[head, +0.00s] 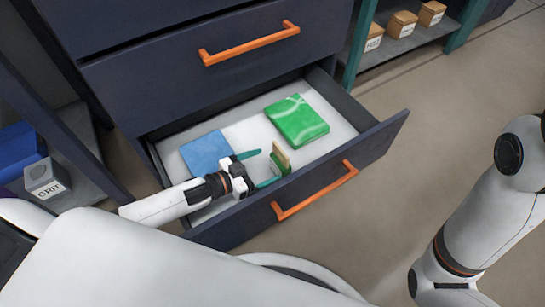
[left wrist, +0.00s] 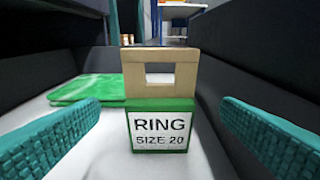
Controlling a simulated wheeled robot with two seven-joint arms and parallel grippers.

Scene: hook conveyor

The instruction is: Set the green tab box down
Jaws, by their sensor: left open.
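The green tab box (head: 283,164) has a tan tab with a square hole on top and a white label reading RING SIZE 20. It stands upright in the open drawer (head: 375,143), near the front wall, apparently on the white floor. In the left wrist view the box (left wrist: 161,128) is centred between the teal fingers, with a gap on each side. My left gripper (head: 270,166) is open around the box, not touching it. The box's underside is hidden. My right arm shows at the right, but its gripper is out of view.
A green patterned flat item (head: 297,120) lies farther back in the drawer, and a blue flat item (head: 207,153) lies to the left. Orange handles (head: 316,190) mark the drawer fronts. A grey GRIT box (head: 46,178) sits on a left shelf. White drawer floor is bare between the items.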

